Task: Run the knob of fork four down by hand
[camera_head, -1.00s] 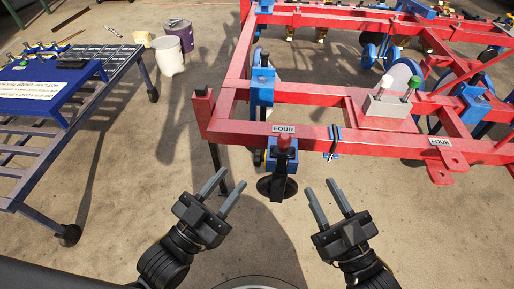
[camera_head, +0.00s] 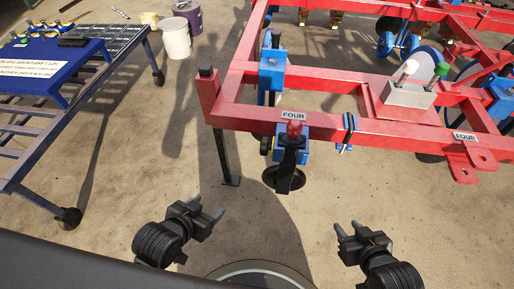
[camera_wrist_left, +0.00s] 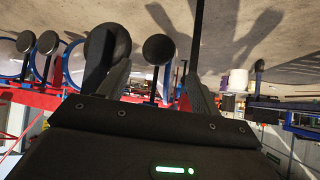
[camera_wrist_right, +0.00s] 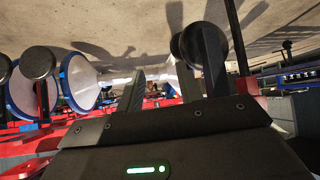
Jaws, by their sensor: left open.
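Fork four hangs on the near rail of the red frame (camera_head: 350,138), beneath a white FOUR label (camera_head: 293,115). Its red knob (camera_head: 294,130) stands at the top of a blue bracket (camera_head: 303,152) with a dark shank (camera_head: 287,172). My left gripper (camera_head: 207,207) is open and empty, below and left of the fork, well apart from it. Its spread fingers show in the left wrist view (camera_wrist_left: 160,85). My right gripper (camera_head: 348,228) is open and empty, below and right of the fork. Its separated fingers show in the right wrist view (camera_wrist_right: 160,85).
A grey block (camera_head: 408,94) with white and green knobs is on the frame. A blue table (camera_head: 50,75) stands at left, with a white bucket (camera_head: 176,40) beyond. Floor between my grippers and the fork is clear.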

